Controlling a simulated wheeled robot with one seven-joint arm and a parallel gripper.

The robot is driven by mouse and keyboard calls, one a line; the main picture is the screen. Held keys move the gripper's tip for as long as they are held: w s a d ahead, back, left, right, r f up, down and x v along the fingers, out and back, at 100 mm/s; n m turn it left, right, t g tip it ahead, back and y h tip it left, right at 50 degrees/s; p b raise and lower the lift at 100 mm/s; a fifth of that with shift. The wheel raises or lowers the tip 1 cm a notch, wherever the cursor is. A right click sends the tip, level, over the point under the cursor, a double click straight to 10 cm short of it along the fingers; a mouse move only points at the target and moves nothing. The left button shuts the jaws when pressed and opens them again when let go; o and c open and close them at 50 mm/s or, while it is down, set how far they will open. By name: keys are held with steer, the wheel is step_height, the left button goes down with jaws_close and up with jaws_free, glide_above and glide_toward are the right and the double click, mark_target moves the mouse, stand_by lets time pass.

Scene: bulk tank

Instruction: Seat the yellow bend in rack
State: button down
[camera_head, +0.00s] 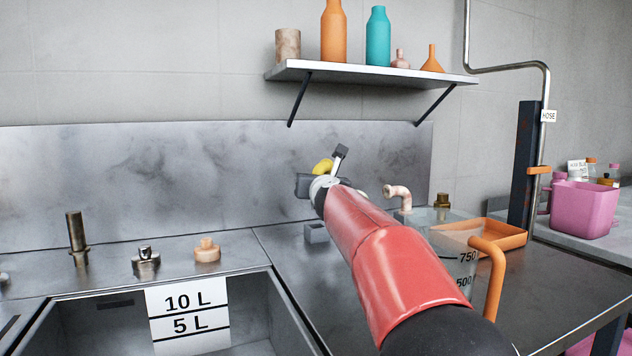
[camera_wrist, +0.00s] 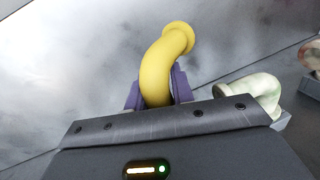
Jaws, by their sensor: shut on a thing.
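The yellow bend (camera_head: 323,166) shows small at the end of my arm, partly hidden by my gripper (camera_head: 320,181). In the wrist view the yellow bend (camera_wrist: 160,66) stands up between the two purple fingers, which are shut on it. Its flanged end points up and right. A grey block (camera_head: 316,233), which looks like part of the rack, is on the steel counter below my gripper. A pale bend (camera_wrist: 252,92) is close to the right of my gripper in the wrist view. A pink bend (camera_head: 398,195) stands farther right. My arm hides much of the rack.
A clear measuring jug (camera_head: 458,262) with an orange handle stands right of my arm, before an orange tray (camera_head: 510,236). The open tank (camera_head: 100,325) lies front left, with fittings along its back rim. A shelf (camera_head: 370,76) with bottles hangs above.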

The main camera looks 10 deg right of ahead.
mark_target(316, 223)
steer(key=shift+f+b, duration=1.05)
steer(key=shift+f, duration=0.4)
steer(key=shift+f+b, duration=1.9)
steer(key=c, duration=1.1)
jaws_free()
steer(key=s+b, duration=0.2)
steer(key=s, duration=0.6)
steer(key=shift+a, duration=0.1)
